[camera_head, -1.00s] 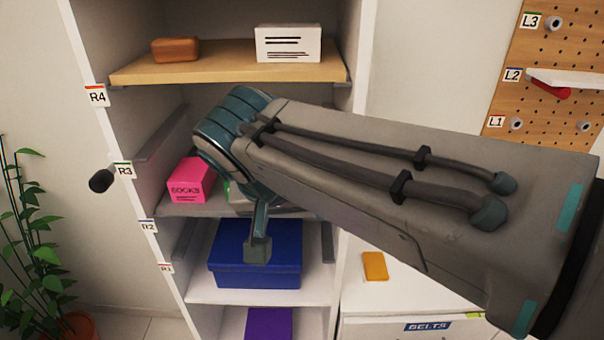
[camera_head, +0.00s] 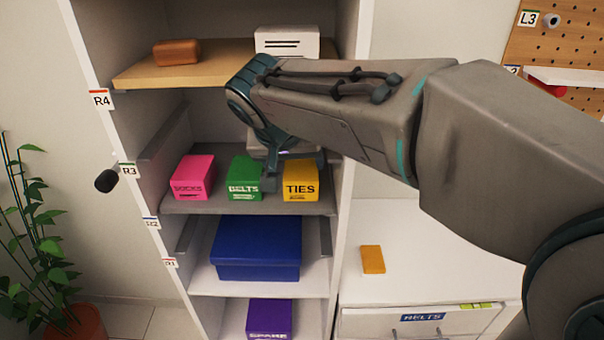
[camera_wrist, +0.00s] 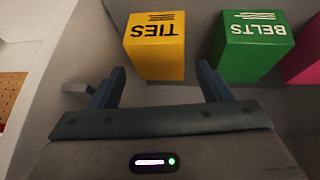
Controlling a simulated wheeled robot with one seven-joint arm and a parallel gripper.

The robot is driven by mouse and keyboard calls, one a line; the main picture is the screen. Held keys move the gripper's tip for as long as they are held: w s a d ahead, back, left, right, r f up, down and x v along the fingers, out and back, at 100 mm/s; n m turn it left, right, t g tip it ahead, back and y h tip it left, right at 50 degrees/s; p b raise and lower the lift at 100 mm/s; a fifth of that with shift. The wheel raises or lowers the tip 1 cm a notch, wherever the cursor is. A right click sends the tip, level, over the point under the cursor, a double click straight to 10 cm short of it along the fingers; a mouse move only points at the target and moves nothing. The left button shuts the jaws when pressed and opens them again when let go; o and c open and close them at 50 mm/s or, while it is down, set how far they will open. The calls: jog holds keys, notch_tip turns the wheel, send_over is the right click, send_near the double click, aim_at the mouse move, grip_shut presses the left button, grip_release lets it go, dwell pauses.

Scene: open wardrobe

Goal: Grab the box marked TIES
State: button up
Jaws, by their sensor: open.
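The yellow box marked TIES (camera_head: 300,183) stands at the right end of a grey shelf (camera_head: 240,207) in the wardrobe. In the wrist view the TIES box (camera_wrist: 155,48) appears upside down, ahead of my gripper (camera_wrist: 160,85). The fingers are open and empty, one towards each side of the box, with a gap before it. In the head view my gripper (camera_head: 285,160) is above and behind the boxes' front edges, partly hidden by my arm. I cannot tell its exact height over the box.
A green BELTS box (camera_head: 243,178) stands just left of TIES, and a pink SOCKS box (camera_head: 192,178) further left. The wardrobe's right wall (camera_head: 350,130) is close to TIES. A wooden shelf (camera_head: 200,70) lies above. A blue box (camera_head: 257,250) sits below.

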aim_at(300, 170)
jog(key=x, duration=0.5)
jog(key=shift+w+d, duration=0.15)
jog(key=shift+w, duration=0.15)
jog(key=c, duration=0.7)
